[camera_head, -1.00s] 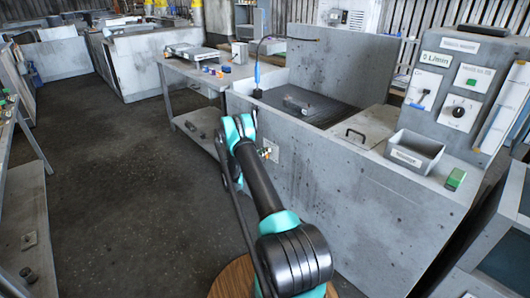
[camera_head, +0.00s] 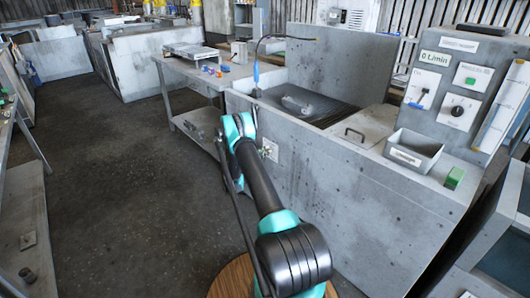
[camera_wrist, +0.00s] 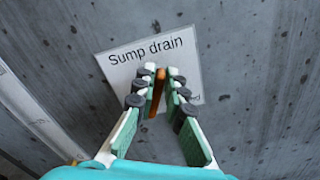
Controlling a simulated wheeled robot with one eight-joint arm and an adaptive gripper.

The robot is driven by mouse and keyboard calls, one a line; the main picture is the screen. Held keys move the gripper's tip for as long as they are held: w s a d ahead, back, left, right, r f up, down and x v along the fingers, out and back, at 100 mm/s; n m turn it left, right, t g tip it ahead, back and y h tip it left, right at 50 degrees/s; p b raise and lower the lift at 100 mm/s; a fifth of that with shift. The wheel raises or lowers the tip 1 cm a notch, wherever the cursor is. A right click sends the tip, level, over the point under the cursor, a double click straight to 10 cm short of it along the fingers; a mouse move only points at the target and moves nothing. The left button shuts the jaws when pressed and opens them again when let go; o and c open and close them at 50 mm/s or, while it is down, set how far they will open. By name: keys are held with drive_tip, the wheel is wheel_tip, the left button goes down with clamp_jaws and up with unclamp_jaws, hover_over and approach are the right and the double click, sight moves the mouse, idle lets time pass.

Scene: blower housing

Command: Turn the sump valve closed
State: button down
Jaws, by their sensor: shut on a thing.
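The sump valve shows as an orange-brown handle (camera_wrist: 157,92) in the wrist view, in front of a white label (camera_wrist: 125,57) reading "Sump drain". My gripper (camera_wrist: 162,75) has its two green-padded fingers on either side of the handle and is shut on it. The handle runs roughly upright in the wrist view. The valve body is hidden behind the fingers. In the head view, my arm reaches to the front wall of the grey tank (camera_head: 335,185), where a pale plate (camera_head: 271,149) shows; the fingers are hard to make out there.
The tank's open basin (camera_head: 325,112) holds a grey part on a dark grate. A control panel (camera_head: 455,85) reading 0 L/min stands at the right. A grey bin (camera_head: 414,150) and green block (camera_head: 454,178) sit on the ledge. The floor (camera_head: 110,220) at left is clear.

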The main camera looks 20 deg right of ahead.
drive_tip(key=m, duration=0.4)
drive_tip(key=s+f+m, duration=0.1)
drive_tip(key=m, duration=0.1)
drive_tip(key=shift+d+m, duration=0.15)
drive_tip(key=shift+m, duration=0.15)
drive_tip(key=m, duration=0.3)
drive_tip(key=f+m, duration=0.1)
drive_tip(key=m, duration=0.1)
drive_tip(key=shift+s+f+m, duration=0.2)
drive_tip(key=shift+m, duration=0.2)
drive_tip(key=c, duration=1.6)
unclamp_jaws()
drive_tip(key=v, duration=1.2)
drive_tip(key=shift+r, duration=0.1)
